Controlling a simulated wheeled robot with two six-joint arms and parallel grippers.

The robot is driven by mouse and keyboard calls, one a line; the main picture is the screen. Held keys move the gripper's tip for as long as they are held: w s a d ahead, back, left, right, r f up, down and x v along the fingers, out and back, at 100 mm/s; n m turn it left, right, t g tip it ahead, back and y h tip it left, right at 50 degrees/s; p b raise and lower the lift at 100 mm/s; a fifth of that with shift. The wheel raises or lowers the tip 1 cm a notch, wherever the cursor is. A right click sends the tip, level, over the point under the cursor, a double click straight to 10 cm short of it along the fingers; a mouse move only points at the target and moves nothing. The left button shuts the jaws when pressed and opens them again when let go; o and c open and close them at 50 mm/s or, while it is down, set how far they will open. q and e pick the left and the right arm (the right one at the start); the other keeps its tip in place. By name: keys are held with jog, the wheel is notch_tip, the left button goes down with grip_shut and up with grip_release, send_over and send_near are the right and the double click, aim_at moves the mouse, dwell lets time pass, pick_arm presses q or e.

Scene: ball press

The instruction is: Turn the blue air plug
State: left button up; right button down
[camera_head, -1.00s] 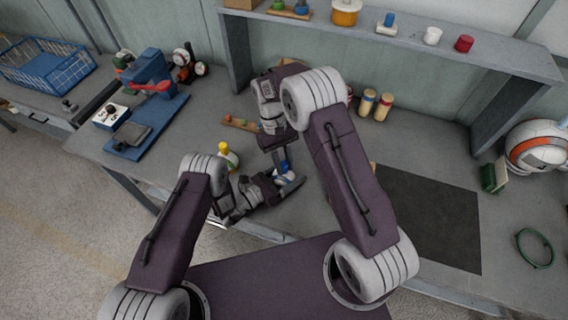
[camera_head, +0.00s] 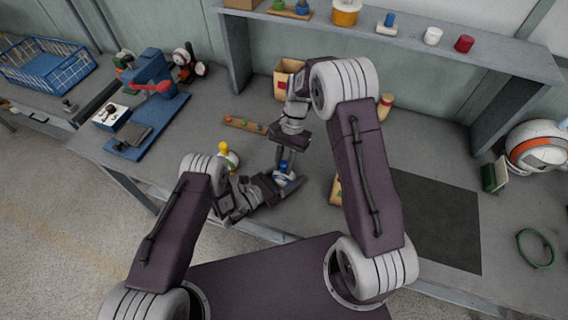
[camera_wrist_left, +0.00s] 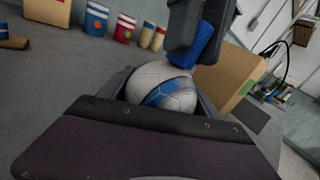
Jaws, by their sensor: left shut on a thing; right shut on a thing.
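A white ball with blue patches (camera_wrist_left: 160,88) sits between the jaws of my left gripper (camera_head: 287,184), low over the front of the bench. The blue air plug (camera_wrist_left: 208,43) is just above the ball in the left wrist view, and it also shows as a small blue part in the head view (camera_head: 284,165). My right gripper (camera_head: 286,157) reaches down from above and is shut on the plug; its dark fingers (camera_wrist_left: 190,28) show in the left wrist view. Whether the plug's tip is inside the ball is hidden.
A yellow-topped item (camera_head: 224,148) stands close left of my left gripper. A wooden strip with coloured pegs (camera_head: 245,125) lies behind. A blue press (camera_head: 150,80) stands at left, and a tan box (camera_head: 284,78) at the back. The dark mat (camera_head: 440,220) at right is clear.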

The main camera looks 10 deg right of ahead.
pick_arm(q)
jog(key=shift+s+a+f, duration=0.1)
jog(key=shift+f, duration=0.15)
pick_arm(e)
jog(key=m+t, duration=0.1)
jog(key=m, duration=0.1)
jog(key=m+y, duration=0.1)
jog(key=m, duration=0.2)
jog(key=shift+w+r+t, duration=0.1)
jog(key=shift+t, duration=0.3)
jog(key=shift+m, duration=0.3)
jog(key=c, duration=1.2)
grip_release()
pick_arm(q)
jog(key=shift+r, duration=0.1)
jog(key=shift+r, duration=0.1)
pick_arm(e)
jog(key=v, duration=1.2)
jog(key=shift+d, duration=0.1)
